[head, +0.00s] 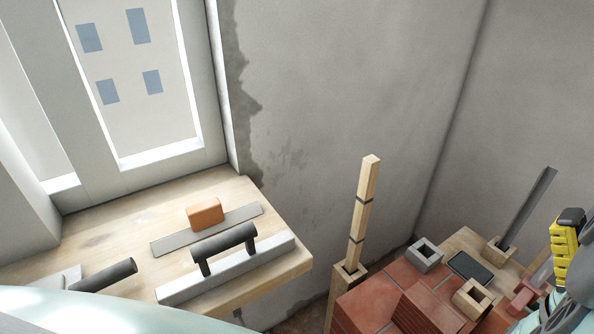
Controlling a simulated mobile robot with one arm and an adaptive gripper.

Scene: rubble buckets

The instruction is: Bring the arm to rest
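My gripper does not show in the head view. A smooth pale curved part, which seems to be my own arm or body, fills the bottom left corner and covers the near edge of the wooden bench (130,215). Pale green and dark grey parts are cut off at the lower right edge; I cannot tell whether they belong to my arm. No fingertips can be made out, and whether anything is held cannot be seen.
The bench below the window holds an orange-handled trowel (205,213), a black-handled float (225,262) and a black-handled tool (105,274). A tall timber post (363,205), red bricks (375,296), hollow blocks (425,254) and a yellow-black object (564,252) stand right.

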